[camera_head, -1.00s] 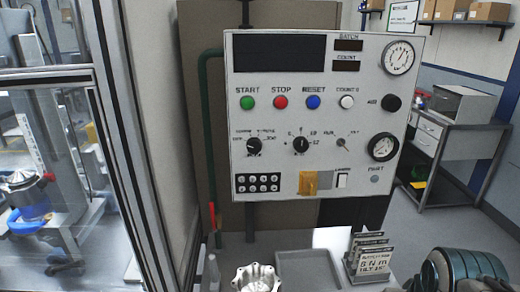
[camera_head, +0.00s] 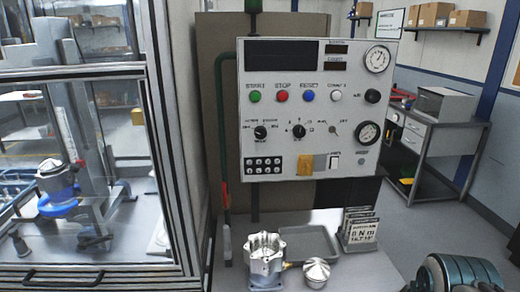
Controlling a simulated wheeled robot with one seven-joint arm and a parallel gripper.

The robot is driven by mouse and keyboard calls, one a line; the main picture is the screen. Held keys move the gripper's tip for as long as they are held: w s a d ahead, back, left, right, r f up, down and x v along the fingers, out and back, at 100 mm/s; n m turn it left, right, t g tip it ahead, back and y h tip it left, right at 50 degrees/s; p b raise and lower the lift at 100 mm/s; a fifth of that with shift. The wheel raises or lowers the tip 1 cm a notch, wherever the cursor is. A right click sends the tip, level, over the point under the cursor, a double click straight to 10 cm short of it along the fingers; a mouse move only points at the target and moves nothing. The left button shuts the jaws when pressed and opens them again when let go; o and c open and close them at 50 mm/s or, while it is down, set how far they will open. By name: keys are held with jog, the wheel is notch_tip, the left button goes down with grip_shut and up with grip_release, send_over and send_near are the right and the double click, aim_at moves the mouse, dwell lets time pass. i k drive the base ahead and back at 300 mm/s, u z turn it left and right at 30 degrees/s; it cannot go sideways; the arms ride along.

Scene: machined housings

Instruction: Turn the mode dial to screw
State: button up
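The grey-white control panel (camera_head: 315,160) stands upright behind the bench. On its left side, below the green start button, is a black rotary dial (camera_head: 260,132) with small position labels around it. It is probably the mode dial, but its labels are too small to read surely and I cannot tell its setting. A second black dial (camera_head: 299,131) with a numbered scale sits to its right. My gripper is not in view. Only a teal and dark part of my arm (camera_head: 462,275) shows at the bottom right, well apart from the panel.
A glazed enclosure (camera_head: 88,170) borders the left. The space directly in front of the dials looks clear.

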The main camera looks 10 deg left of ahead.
aim_at(260, 132)
jog(key=k, duration=1.15)
jog(key=u, duration=1)
jog(key=i, duration=1.65)
jog(key=z, duration=0.75)
